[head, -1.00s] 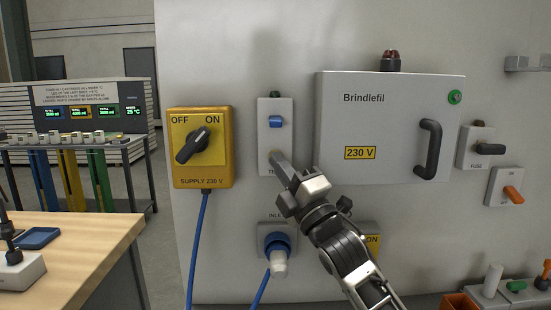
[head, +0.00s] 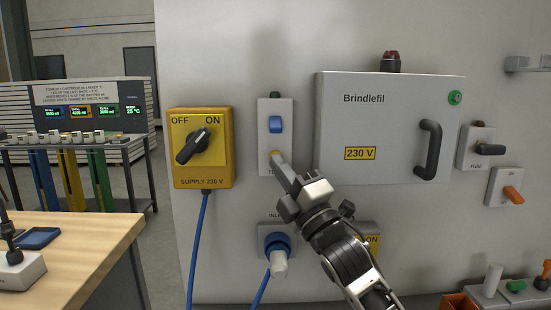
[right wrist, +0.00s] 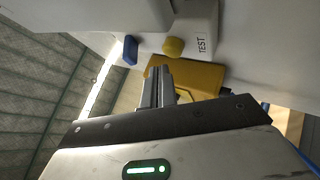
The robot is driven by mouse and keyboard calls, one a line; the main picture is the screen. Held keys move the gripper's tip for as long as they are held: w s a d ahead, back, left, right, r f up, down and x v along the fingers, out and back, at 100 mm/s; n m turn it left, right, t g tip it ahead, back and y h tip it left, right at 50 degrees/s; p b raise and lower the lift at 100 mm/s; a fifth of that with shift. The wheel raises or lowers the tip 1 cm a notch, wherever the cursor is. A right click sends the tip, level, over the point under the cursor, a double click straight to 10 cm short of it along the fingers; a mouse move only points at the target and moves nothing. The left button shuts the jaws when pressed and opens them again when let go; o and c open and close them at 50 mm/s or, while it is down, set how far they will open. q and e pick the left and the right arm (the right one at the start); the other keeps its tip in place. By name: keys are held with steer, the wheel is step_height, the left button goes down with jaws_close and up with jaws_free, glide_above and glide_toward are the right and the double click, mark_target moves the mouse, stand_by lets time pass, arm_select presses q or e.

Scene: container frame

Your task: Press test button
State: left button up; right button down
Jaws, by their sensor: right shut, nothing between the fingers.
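The test box (head: 290,140) is a narrow grey box on the wall panel, with a blue rocker (head: 275,124) and a round yellow button (head: 277,154) under it. In the right wrist view the button (right wrist: 173,46) sits beside the word TEST, with the rocker (right wrist: 130,50) to its left. My right gripper (head: 277,163) is shut and empty, its tips just below the button in the head view. The wrist view shows the fingertips (right wrist: 158,70) close to the button, seemingly apart from it. The fingers partly hide the box's label. My left gripper is not in view.
A yellow supply switch (head: 203,147) is left of the box, and the Brindlefil cabinet (head: 390,110) with its black handle is right. A blue inlet plug (head: 277,243) hangs below. A wooden table (head: 85,255) stands at the lower left.

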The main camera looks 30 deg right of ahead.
steer(key=s+a, duration=0.1)
steer(key=s, duration=0.1)
steer(key=s+a, duration=0.1)
steer(key=s, duration=0.1)
steer(key=shift+s+a, duration=0.1)
steer(key=shift+a, duration=0.2)
stand_by(0.6)
stand_by(0.5)
